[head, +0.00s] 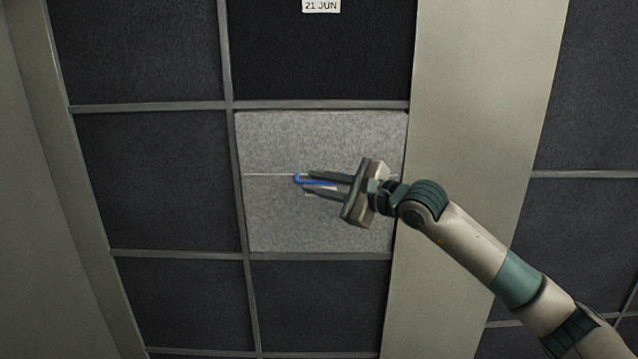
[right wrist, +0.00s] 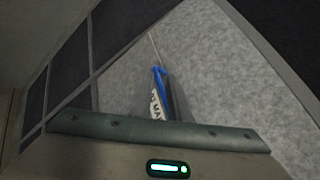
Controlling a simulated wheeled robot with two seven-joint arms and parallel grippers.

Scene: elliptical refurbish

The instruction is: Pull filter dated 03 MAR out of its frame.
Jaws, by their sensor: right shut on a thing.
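The light grey filter (head: 300,225) sits in a square cell of the dark filter grid in the head view. A thin pale line runs across its middle, with a blue pull tab (head: 298,178) on it. My right gripper (head: 306,184) comes in from the right and is shut on the blue tab. In the right wrist view the tab (right wrist: 160,76) rises from between the fingers, beside a white label (right wrist: 156,104) with partly hidden dark letters. I cannot read the filter's full date. The filter's face (right wrist: 215,70) fills much of that view. My left gripper is not in view.
Dark filters surround the grey one, held by thin grey frame bars (head: 160,106). A tag reading 21 JUN (head: 321,6) hangs on the dark filter above. A wide beige post (head: 480,100) stands to the right, behind my right arm.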

